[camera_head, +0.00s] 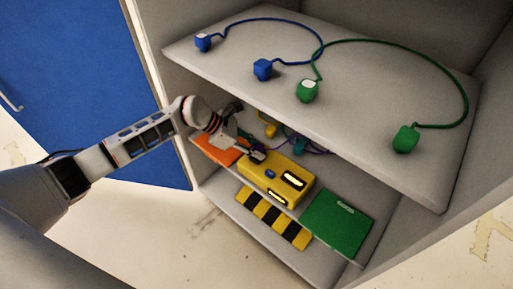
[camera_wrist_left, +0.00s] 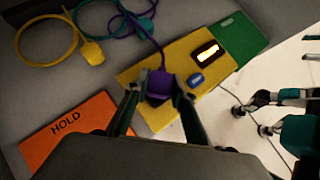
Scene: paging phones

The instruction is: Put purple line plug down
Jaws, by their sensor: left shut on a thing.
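The purple plug (camera_wrist_left: 158,84) is between the fingers of my left gripper (camera_wrist_left: 159,96), which is shut on it. Its purple cord runs up and away in the left wrist view. The plug is over the yellow box (camera_wrist_left: 146,112); I cannot tell whether it touches it. In the head view my left gripper (camera_head: 252,153) is at the left end of the yellow box (camera_head: 270,180) and mostly hides the plug. My right gripper seems to show small at the right of the left wrist view (camera_wrist_left: 255,118); its jaws are unclear.
An orange HOLD panel (camera_wrist_left: 66,131) and a green panel (camera_head: 338,222) flank the yellow box. A yellow plug (camera_wrist_left: 91,51) lies behind. The upper shelf (camera_head: 370,130), bearing blue and green plugs with cords, overhangs the back. A striped yellow-black strip (camera_head: 272,219) is in front.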

